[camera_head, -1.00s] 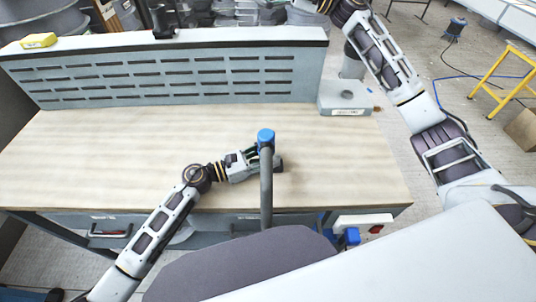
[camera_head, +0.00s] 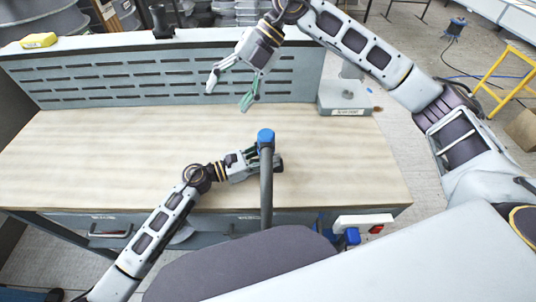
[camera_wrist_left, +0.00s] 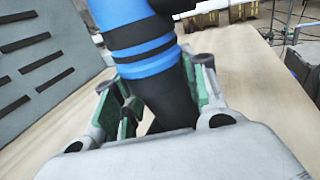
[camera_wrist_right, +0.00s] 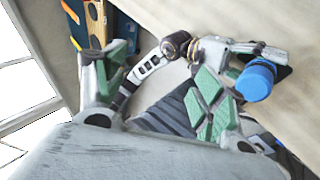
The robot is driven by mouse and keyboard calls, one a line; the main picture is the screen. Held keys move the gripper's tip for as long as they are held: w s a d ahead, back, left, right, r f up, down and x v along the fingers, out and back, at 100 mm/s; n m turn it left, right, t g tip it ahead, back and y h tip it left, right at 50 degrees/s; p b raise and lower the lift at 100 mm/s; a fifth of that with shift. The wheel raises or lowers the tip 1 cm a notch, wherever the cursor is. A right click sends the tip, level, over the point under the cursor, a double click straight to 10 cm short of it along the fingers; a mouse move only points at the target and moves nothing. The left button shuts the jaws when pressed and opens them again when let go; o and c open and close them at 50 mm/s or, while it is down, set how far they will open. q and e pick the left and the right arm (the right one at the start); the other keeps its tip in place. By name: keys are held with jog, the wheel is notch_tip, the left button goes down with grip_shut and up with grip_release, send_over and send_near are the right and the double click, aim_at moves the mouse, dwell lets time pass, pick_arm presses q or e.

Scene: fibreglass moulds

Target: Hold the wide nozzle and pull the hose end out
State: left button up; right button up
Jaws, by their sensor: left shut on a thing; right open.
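My left gripper (camera_head: 272,163) is low over the table and shut on the black wide nozzle (camera_wrist_left: 165,100). The blue hose end (camera_head: 265,138), banded in black in the left wrist view (camera_wrist_left: 140,45), adjoins the nozzle. From the blue end the grey hose (camera_head: 266,195) runs down past the table's front edge. In the right wrist view the blue end (camera_wrist_right: 257,80) sits beside the left gripper. My right gripper (camera_head: 228,97) is open and empty, above the rear of the table, behind and left of the blue end. Where nozzle and hose meet is partly hidden.
The wooden tabletop (camera_head: 110,150) is mostly clear. A slotted grey panel (camera_head: 150,80) stands along its back. A grey block (camera_head: 343,97) is at the back right. A yellow stool (camera_head: 495,78) stands right.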

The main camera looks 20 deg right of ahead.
aim_at(266, 143)
pick_arm(q)
jog(key=shift+f, duration=0.1)
pick_arm(e)
jog(key=s+d+f+h, duration=0.1)
jog(key=d+f+h, duration=0.1)
jog(key=s+d+f+h, duration=0.1)
jog(key=d+f+h, duration=0.1)
jog(key=s+d+f+m+t+h, duration=0.1)
jog(key=d+f+h, duration=0.1)
jog(key=f+h, duration=0.1)
jog(key=shift+s, duration=0.1)
jog(key=shift+s+d+f+t+h, duration=0.1)
jog(key=shift+d+f+t+h, duration=0.25)
jog(key=shift+d+h, duration=0.4)
jog(key=shift+f, duration=0.15)
jog(key=shift+f, duration=4.4)
jog(key=shift+c, duration=0.4)
jog(key=c, duration=1.3)
